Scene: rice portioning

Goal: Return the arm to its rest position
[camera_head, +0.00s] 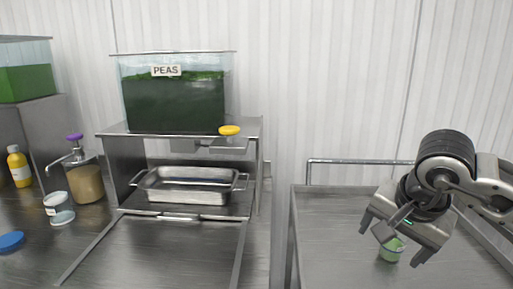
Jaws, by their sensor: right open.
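My right gripper (391,244) is at the lower right, above the steel cart. Its fingers are apart and point down. A small clear cup with green contents (391,251) stands on the cart just below and between the fingers. Part of the cup is hidden by the gripper, and I cannot tell whether a finger touches it. My right arm comes in from the right edge. My left gripper is not in view.
The steel cart (335,230) has a raised rail at its back. A PEAS bin (175,100) stands on a metal stand, with a steel pan (190,197) beneath. Left are a pump jar (87,182), a yellow bottle (19,168), a white tub (58,208) and a blue lid (11,242).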

